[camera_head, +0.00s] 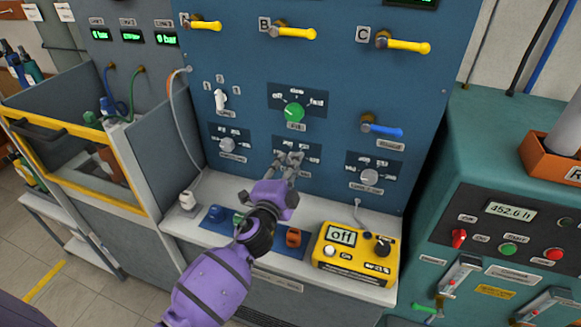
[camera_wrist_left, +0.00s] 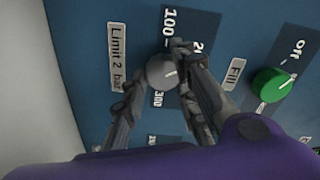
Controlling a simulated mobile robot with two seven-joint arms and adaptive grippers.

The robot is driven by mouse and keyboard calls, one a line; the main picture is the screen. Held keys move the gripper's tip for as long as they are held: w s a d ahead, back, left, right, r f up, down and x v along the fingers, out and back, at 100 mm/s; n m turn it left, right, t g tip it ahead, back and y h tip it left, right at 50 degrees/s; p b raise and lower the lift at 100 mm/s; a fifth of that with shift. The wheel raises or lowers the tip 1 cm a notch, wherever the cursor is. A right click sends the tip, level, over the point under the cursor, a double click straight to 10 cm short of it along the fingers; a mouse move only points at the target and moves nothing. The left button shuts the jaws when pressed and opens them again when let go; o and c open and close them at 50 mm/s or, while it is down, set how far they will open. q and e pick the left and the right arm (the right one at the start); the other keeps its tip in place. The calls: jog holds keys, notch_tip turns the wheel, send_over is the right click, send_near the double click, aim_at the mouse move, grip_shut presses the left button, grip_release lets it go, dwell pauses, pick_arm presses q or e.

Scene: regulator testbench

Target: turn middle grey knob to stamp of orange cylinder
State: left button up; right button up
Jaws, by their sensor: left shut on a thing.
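The middle grey knob (camera_wrist_left: 158,72) sits on the blue panel beside the label "Limit 2 bar". In the wrist view, marks 100 and 300 show around it; another mark is partly covered. Its white pointer line points right in that view. My left gripper (camera_head: 290,160) is shut on the knob, one finger on each side; it also shows in the wrist view (camera_wrist_left: 157,70). In the head view the gripper mostly hides the knob. The orange cylinder (camera_head: 293,237) stands on the shelf below; I cannot read a stamp on it. My right gripper is not in view.
A blue cylinder (camera_head: 215,214) and a partly covered green one (camera_head: 238,218) stand left of the orange one. A yellow device (camera_head: 355,254) reading "off" is at the right. A green knob (camera_head: 294,112) sits above, with grey knobs left (camera_head: 227,145) and right (camera_head: 369,176).

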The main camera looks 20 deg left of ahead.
pick_arm(q)
jog(key=shift+s+d+f, duration=0.15)
jog(key=shift+s+f, duration=0.05)
jog(key=shift+f, duration=0.5)
jog(key=o, duration=1)
jog(key=shift+r, duration=0.15)
jog(key=shift+w+r, duration=0.1)
jog(key=shift+r, duration=0.15)
jog(key=s, duration=1.2)
jog(key=shift+a, duration=0.25)
